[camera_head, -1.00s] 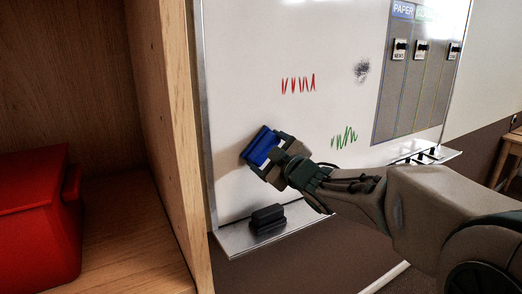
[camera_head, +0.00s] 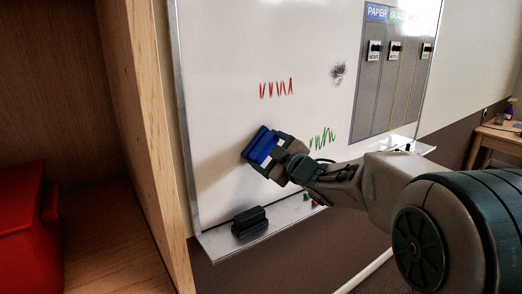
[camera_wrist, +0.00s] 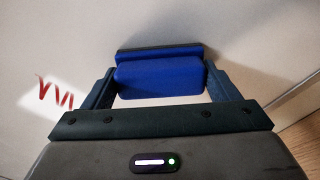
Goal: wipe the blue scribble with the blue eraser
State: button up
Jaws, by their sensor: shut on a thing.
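My gripper (camera_head: 270,150) is shut on the blue eraser (camera_head: 261,144) and holds it in front of the lower left part of the whiteboard (camera_head: 225,70). In the wrist view the eraser (camera_wrist: 160,76) sits between the two fingers, with its dark edge towards the board. I cannot tell whether it touches the board. No blue scribble shows in either view; the eraser and gripper hide part of the board. A red scribble (camera_head: 276,88) is above the eraser, and a green scribble (camera_head: 322,139) is to its right.
A black eraser (camera_head: 250,220) lies on the tray (camera_head: 213,240) under the board, with small red and green items (camera_head: 308,199) further right. A black smudge (camera_head: 338,72) is on the board. A wooden shelf (camera_head: 150,130) with a red box (camera_head: 25,230) stands close on the left.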

jog(key=shift+w+d, duration=0.25)
jog(key=shift+d, duration=0.1)
jog(key=shift+s+a+f+b, duration=0.1)
jog(key=shift+s+a+b, duration=1.25)
jog(key=shift+a, duration=0.4)
jog(key=shift+s+a+b, duration=1.3)
jog(key=shift+a+b, duration=0.2)
jog(key=shift+a, duration=0.3)
jog(key=shift+s+a+f+b, duration=0.1)
jog(key=shift+s+a+b, duration=1.25)
jog(key=shift+a, duration=0.4)
jog(key=shift+s+a+r, duration=0.15)
jog(key=shift+a+r, duration=0.05)
jog(key=shift+a, duration=0.1)
jog(key=shift+s+d, duration=0.1)
jog(key=shift+p+v, duration=0.5)
jog(key=shift+v, duration=2.35)
jog(key=v, duration=0.3)
jog(key=shift+p, duration=0.4)
